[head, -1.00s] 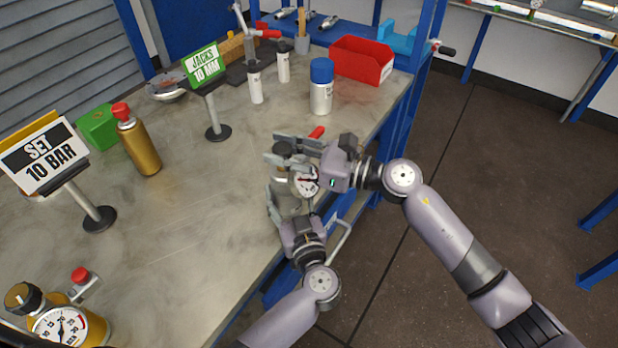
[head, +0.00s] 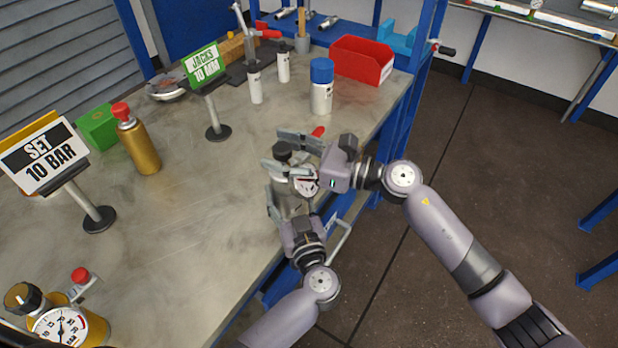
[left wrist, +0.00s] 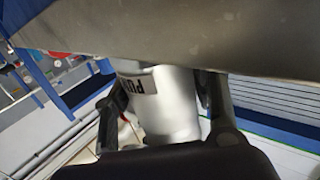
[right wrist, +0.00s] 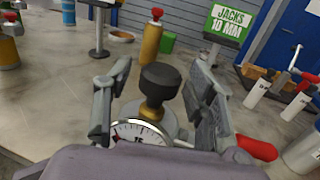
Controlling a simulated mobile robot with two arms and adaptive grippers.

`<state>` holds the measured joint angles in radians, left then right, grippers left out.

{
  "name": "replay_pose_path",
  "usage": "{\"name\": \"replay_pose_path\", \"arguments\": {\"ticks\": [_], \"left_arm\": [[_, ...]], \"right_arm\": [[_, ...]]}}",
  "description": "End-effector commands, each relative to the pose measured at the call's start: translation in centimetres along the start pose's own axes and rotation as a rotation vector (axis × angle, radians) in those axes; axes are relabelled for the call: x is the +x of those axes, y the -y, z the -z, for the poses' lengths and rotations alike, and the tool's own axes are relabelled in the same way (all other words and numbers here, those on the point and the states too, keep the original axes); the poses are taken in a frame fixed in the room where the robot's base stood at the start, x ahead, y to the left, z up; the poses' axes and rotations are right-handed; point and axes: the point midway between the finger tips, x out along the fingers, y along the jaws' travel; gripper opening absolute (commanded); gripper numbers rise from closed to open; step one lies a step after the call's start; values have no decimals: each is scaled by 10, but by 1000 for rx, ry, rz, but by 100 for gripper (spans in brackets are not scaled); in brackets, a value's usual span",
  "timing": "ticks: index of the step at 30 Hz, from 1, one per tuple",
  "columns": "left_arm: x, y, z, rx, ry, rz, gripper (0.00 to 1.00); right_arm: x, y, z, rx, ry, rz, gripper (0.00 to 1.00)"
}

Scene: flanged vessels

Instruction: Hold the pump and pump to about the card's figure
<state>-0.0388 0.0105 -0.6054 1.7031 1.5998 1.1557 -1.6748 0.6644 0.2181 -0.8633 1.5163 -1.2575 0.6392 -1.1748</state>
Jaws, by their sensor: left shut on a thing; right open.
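The card (head: 42,155) on a stand at the left of the bench reads SET 10 BAR. The silver pump (left wrist: 170,105), with part of a label showing, stands at the bench's right edge. My left gripper (head: 287,205) is shut around its body. The pump's black knob (right wrist: 160,82) and white dial gauge (right wrist: 140,131) show in the right wrist view. My right gripper (head: 284,152) is open, one finger on each side of the knob and apart from it. The gauge's needle is too small and partly hidden to read.
A gold bottle with a red cap (head: 138,142), a green box (head: 98,127) and a JACKS 10 MM card (head: 205,66) stand on the bench. A gold vessel with a gauge (head: 60,326) is at lower left. A blue-capped bottle (head: 321,88) stands behind the pump.

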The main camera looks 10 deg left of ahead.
Motion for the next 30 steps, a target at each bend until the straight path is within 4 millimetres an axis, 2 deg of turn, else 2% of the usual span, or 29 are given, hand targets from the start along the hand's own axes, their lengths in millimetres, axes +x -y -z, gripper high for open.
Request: {"name": "replay_pose_path", "arguments": {"ticks": [5,19,30], "left_arm": [[0,0,0,0,0,-1,7],[0,0,0,0,0,-1,7],[0,0,0,0,0,-1,7]], "right_arm": [[-9,0,0,0,1,1,51],[-55,0,0,0,0,1,51],[-60,0,-1,0,1,-1,51]]}}
